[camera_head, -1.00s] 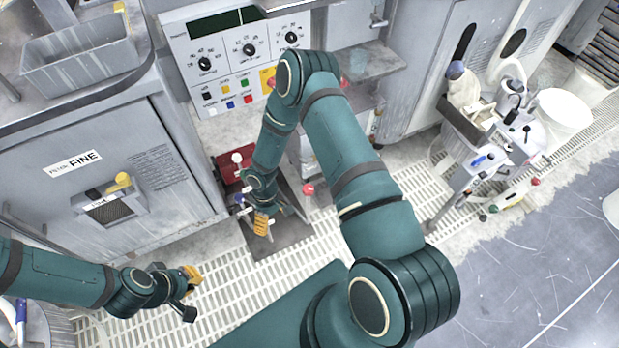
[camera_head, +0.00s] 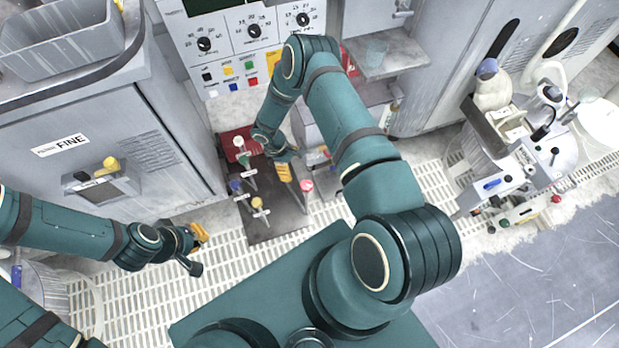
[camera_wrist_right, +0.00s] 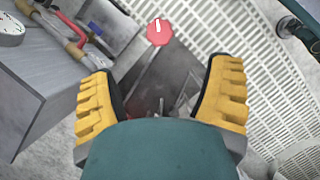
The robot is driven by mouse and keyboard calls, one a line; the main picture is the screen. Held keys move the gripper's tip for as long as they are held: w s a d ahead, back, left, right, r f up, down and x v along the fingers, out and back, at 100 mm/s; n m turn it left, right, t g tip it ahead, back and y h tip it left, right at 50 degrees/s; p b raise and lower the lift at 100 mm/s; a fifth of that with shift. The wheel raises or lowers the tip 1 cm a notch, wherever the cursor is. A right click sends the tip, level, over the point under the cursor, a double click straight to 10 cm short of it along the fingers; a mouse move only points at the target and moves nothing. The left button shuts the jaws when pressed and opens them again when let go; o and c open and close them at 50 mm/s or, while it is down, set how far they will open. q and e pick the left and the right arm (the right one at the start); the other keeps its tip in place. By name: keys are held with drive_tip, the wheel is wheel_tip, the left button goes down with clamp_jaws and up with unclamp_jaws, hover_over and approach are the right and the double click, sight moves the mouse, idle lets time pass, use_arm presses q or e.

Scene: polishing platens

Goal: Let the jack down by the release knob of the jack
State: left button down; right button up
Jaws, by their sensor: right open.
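A dark plate (camera_head: 262,228) lies on the floor grating, with a red body (camera_head: 228,138), perhaps the jack, at its far end. Small T-handled knobs stand over the plate: white (camera_head: 238,141), green (camera_head: 243,155), blue (camera_head: 235,186) and yellow (camera_head: 257,202). A red knob (camera_head: 306,185) with a white mark is at the plate's right; it also shows in the right wrist view (camera_wrist_right: 160,32), beyond my fingertips. I cannot tell which knob is the release. My right gripper (camera_head: 286,172) is open and empty above the plate. My left gripper (camera_head: 197,240) is well left; its jaws are unclear.
A grey cabinet labelled FINE (camera_head: 120,135) stands left, with a grey bin (camera_head: 60,40) on top. A control panel (camera_head: 240,45) with dials is behind. A cart (camera_head: 515,165) with equipment stands right. Bare grating (camera_head: 130,295) lies in front of the cabinet.

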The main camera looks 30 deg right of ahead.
sight(307, 185)
drive_tip(key=b+x, duration=0.2)
drive_tip(key=x, duration=1.1)
drive_tip(key=shift+s+d+f+b, duration=0.1)
drive_tip(key=shift+d+f+b, duration=0.05)
drive_tip(key=shift+f+b, duration=0.2)
drive_tip(key=c, duration=1.2)
